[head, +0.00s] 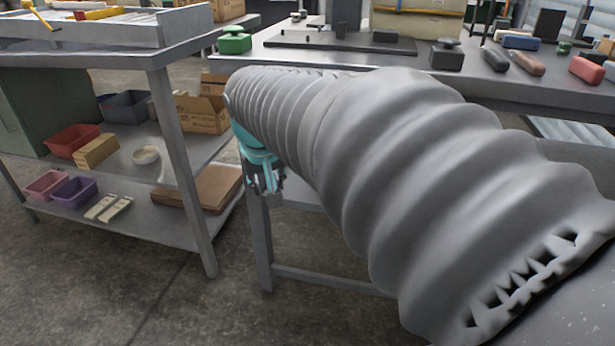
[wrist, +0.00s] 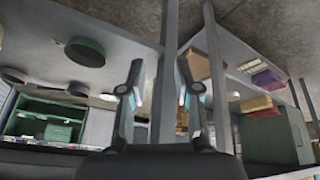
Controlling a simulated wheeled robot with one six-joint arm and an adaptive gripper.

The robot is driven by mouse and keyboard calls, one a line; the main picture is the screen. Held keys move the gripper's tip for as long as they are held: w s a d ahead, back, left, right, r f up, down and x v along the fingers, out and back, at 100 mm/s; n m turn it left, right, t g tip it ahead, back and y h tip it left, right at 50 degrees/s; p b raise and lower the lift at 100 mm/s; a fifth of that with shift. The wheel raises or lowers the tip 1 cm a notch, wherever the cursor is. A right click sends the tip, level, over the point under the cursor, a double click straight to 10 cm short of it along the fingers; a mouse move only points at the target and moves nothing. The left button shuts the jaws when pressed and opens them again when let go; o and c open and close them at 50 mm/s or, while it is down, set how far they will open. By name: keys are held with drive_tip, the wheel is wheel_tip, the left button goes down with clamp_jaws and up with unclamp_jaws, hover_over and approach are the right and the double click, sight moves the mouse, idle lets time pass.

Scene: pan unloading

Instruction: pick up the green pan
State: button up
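My gripper (head: 266,186) hangs in front of the right bench's left end, below its top, in the head view. In the wrist view my gripper (wrist: 160,95) has its two fingers spread apart with nothing between them. A small green knobbed object (head: 234,40) stands on the left end of the right bench in the head view, above and apart from my gripper. A dark green round thing (wrist: 85,51) shows at upper left in the wrist view, away from the fingers. I cannot tell for sure which of these is the green pan.
The right bench (head: 290,53) also holds a dark knobbed block (head: 446,57) and several coloured items. The left bench (head: 120,45) has lower shelves with a red bin (head: 72,139), purple bin (head: 73,191) and cardboard boxes (head: 203,113). My grey arm hides much of the right bench. Floor is clear below.

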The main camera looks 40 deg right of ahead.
drive_tip(key=w+d+f+m+g+h+b, duration=0.1)
drive_tip(key=w+d+f+b, duration=0.1)
drive_tip(key=w+d+f, duration=0.2)
drive_tip(key=w+d+f+m+g+b, duration=0.1)
drive_tip(key=w+d+f, duration=0.3)
drive_tip(key=d, duration=0.7)
drive_tip(key=w+d+f+m+g+h+b, duration=0.1)
drive_tip(key=w+d+f+m+b, duration=0.2)
drive_tip(key=w+d, duration=0.4)
drive_tip(key=shift+w+d+f+h, duration=0.2)
drive_tip(key=shift+d+f+h, duration=0.1)
drive_tip(key=shift+d+f, duration=0.3)
drive_tip(key=shift+b+x, duration=0.65)
drive_tip(key=shift+x, duration=2.85)
drive_tip(key=shift+w+d+r, duration=0.1)
drive_tip(key=shift+d+r, duration=0.05)
drive_tip(key=shift+r, duration=0.05)
clamp_jaws()
